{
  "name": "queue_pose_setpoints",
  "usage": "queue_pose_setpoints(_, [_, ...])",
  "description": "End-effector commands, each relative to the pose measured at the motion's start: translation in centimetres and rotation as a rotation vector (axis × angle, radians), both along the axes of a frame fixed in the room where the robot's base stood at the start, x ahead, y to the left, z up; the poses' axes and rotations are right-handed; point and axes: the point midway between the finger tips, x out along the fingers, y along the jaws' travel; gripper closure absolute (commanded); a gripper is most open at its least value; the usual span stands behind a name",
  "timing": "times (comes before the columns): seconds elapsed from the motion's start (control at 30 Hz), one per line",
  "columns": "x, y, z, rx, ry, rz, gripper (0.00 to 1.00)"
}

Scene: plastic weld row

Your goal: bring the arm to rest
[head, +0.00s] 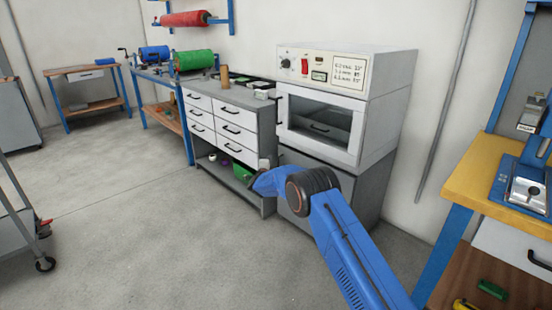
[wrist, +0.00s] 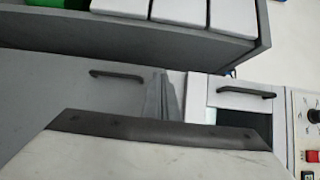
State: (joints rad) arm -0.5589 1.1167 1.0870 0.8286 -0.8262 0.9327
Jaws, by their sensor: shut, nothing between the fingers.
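My blue arm (head: 345,240) rises from the bottom of the head view, bends at a dark joint and points left in front of the drawer cabinet and oven. In the head view the gripper itself cannot be made out past the arm's blue end. In the wrist view my gripper (wrist: 162,92) shows as narrow grey fingers close together beyond a pale body with a dark edge. It is shut, with nothing visible held in it.
A grey cabinet with white drawers (head: 230,123) and a white oven (head: 330,115) stand behind the arm. A yellow-topped bench (head: 480,185) is at the right. A wheeled cart (head: 25,215) is at the left edge. The concrete floor (head: 150,230) between is clear.

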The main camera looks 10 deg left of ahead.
Motion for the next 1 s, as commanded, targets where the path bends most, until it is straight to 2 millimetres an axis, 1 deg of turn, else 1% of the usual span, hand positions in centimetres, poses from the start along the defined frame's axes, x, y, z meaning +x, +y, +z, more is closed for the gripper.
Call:
queue_pose_setpoints(0.03, [-0.7,0.5,0.0,0.000,0.001,0.001,1.00])
queue_pose_setpoints(0.1, [-1.3,1.1,0.0,0.000,0.001,0.002,1.00])
queue_pose_setpoints(0.27, [-2.2,1.7,0.0,-0.001,0.001,0.001,1.00])
queue_pose_setpoints(0.37, [-2.3,1.6,0.8,-0.006,0.003,0.006,1.00])
queue_pose_setpoints(0.43, [-2.3,1.2,2.0,-0.018,0.011,0.016,1.00])
queue_pose_setpoints(0.57, [-2.3,-0.5,5.8,-0.062,0.034,0.051,1.00])
queue_pose_setpoints(0.6, [-2.5,-1.1,7.1,-0.079,0.043,0.064,1.00])
queue_pose_setpoints(0.73, [-3.2,-3.1,11.1,-0.140,0.074,0.109,1.00])
queue_pose_setpoints(0.87, [-4.3,-5.4,14.8,-0.201,0.104,0.153,1.00])
queue_pose_setpoints(0.9, [-4.8,-6.1,16.0,-0.218,0.112,0.165,1.00])
queue_pose_setpoints(0.97, [-5.5,-7.1,17.5,-0.248,0.127,0.187,1.00])
queue_pose_setpoints(1.0, [-6.1,-7.9,18.5,-0.267,0.136,0.199,1.00])
